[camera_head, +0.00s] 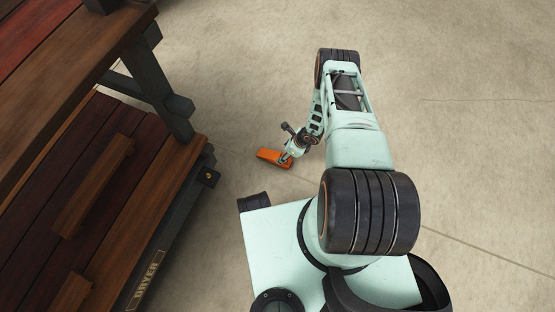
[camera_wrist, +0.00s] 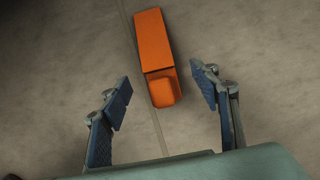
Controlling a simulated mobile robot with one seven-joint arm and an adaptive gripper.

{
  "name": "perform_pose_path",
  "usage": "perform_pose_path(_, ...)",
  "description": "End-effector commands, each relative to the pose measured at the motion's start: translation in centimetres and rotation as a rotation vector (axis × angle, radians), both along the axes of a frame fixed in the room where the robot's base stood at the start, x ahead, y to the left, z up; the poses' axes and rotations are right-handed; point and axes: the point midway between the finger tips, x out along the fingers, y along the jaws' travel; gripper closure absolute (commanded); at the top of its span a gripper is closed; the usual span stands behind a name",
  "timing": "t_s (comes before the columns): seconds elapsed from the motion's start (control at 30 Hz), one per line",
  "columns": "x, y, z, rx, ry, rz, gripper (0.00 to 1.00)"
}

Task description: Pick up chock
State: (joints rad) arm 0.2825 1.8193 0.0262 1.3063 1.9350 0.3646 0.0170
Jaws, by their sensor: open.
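The orange chock (camera_head: 271,157) lies on the concrete floor in the head view, just left of my wrist. In the wrist view the chock (camera_wrist: 154,42) is a long orange block with a shorter, differently shaded part at its near end. My gripper (camera_wrist: 161,88) is open and empty, its two dark blue finger pads spread wide. The near end of the chock lies between and slightly beyond the fingertips in the picture, with no finger seen touching it. In the head view my gripper (camera_head: 285,158) is small and partly covers the chock's right end.
A wooden rack marked "DRYER" (camera_head: 147,280) with dark metal legs stands at the left, its lower corner (camera_head: 208,177) fairly near the chock. Bare concrete floor (camera_head: 460,120) is clear to the right and beyond. A thin floor seam runs past the chock.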

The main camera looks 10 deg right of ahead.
Motion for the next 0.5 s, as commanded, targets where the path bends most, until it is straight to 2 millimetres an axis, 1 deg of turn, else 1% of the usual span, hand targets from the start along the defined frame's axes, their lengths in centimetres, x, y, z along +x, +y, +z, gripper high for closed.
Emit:
perform_pose_path(0.03,0.2,0.3,-1.2,0.0,0.0,0.002,0.44)
perform_pose_path(0.1,0.4,0.5,-1.9,0.0,0.0,0.003,0.44)
perform_pose_path(0.37,0.6,0.9,-2.9,-0.002,0.001,0.003,0.44)
perform_pose_path(0.5,0.6,1.3,-4.5,-0.002,0.001,0.003,0.44)
